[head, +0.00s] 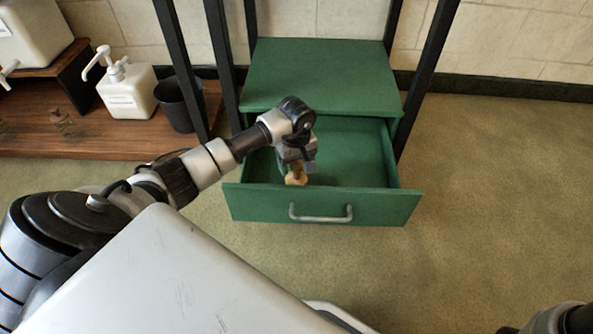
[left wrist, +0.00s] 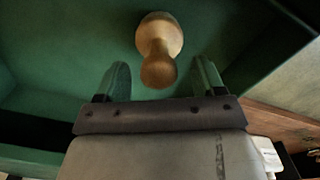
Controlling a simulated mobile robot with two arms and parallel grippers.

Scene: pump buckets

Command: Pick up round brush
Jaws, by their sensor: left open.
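The round brush (head: 296,177) shows as a small wooden piece inside the open green drawer (head: 370,207). In the left wrist view the brush (left wrist: 159,45) is a tan wooden form with a rounded knob at its near end and a wider far end. My left gripper (head: 297,163) reaches down into the drawer above the brush. In the left wrist view its two fingers (left wrist: 160,80) are apart, with the knob just ahead of and between them; no contact shows. The gripper hides part of the brush in the head view. My right gripper is not in view.
The drawer's walls surround my left gripper, with a metal handle (head: 321,215) at the front. Dark frame posts stand beside the green cabinet (head: 320,75). A wooden shelf (head: 60,140) at the left holds a white pump bottle (head: 128,93) and a dark bucket (head: 178,106).

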